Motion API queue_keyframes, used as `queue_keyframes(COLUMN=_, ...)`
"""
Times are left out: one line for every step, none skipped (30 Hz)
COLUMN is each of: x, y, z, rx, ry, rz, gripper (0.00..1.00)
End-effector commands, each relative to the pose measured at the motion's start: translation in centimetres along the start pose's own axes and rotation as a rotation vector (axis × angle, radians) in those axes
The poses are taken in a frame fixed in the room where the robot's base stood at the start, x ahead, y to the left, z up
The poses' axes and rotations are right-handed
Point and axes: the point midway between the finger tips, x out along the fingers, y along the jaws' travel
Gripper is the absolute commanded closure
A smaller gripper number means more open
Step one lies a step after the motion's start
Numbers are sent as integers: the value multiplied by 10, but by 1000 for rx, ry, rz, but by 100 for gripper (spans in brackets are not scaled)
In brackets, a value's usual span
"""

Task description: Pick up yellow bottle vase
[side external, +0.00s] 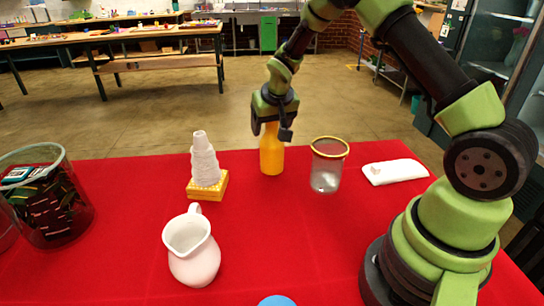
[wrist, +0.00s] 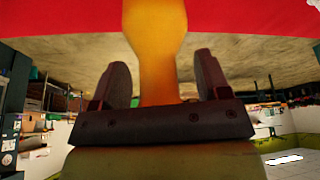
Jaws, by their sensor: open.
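The yellow bottle vase (side external: 271,155) stands upright on the red table cloth, near the table's far edge. My gripper (side external: 273,126) is over its top from above, and the gripper hides the vase's neck in the side view. In the wrist view the vase (wrist: 157,50) lies between the two dark fingers of my gripper (wrist: 162,80). The fingers are open, one on each side of the neck, with a visible gap on both sides.
A glass jar with a gold rim (side external: 326,168) stands close to the vase's right. A white ribbed vase (side external: 204,165) on a yellow block (side external: 208,186) is to its left. A white pitcher (side external: 192,252), a folded white cloth (side external: 395,172) and a glass bin (side external: 48,200) are farther off.

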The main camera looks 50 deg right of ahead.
Motion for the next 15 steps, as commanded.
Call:
queue_keyframes(x=0, y=0, z=0, rx=0, ry=1, rz=0, gripper=31)
queue_keyframes(x=0, y=0, z=0, rx=0, ry=1, rz=0, gripper=31)
queue_keyframes(x=0, y=0, z=0, rx=0, ry=1, rz=0, gripper=33)
queue_keyframes(x=0, y=0, z=0, rx=0, ry=1, rz=0, gripper=40)
queue_keyframes(x=0, y=0, z=0, rx=0, ry=1, rz=0, gripper=47)
queue_keyframes(x=0, y=0, z=0, rx=0, ry=1, rz=0, gripper=56)
queue_keyframes(x=-1, y=0, z=0, rx=0, ry=1, rz=0, gripper=63)
queue_keyframes(x=-1, y=0, z=0, rx=0, ry=1, rz=0, gripper=70)
queue_keyframes(x=-1, y=0, z=0, rx=0, ry=0, rz=0, gripper=79)
queue_keyframes(x=-1, y=0, z=0, rx=0, ry=1, rz=0, gripper=86)
queue_keyframes(x=-1, y=0, z=0, rx=0, ry=1, rz=0, gripper=93)
queue_keyframes(x=-1, y=0, z=0, rx=0, ry=0, rz=0, gripper=100)
queue_keyframes(x=-1, y=0, z=0, rx=0, ry=1, rz=0, gripper=100)
queue_keyframes(x=-1, y=0, z=-1, rx=0, ry=2, rz=-1, gripper=100)
queue_keyframes(x=-1, y=0, z=-1, rx=0, ry=2, rz=-1, gripper=100)
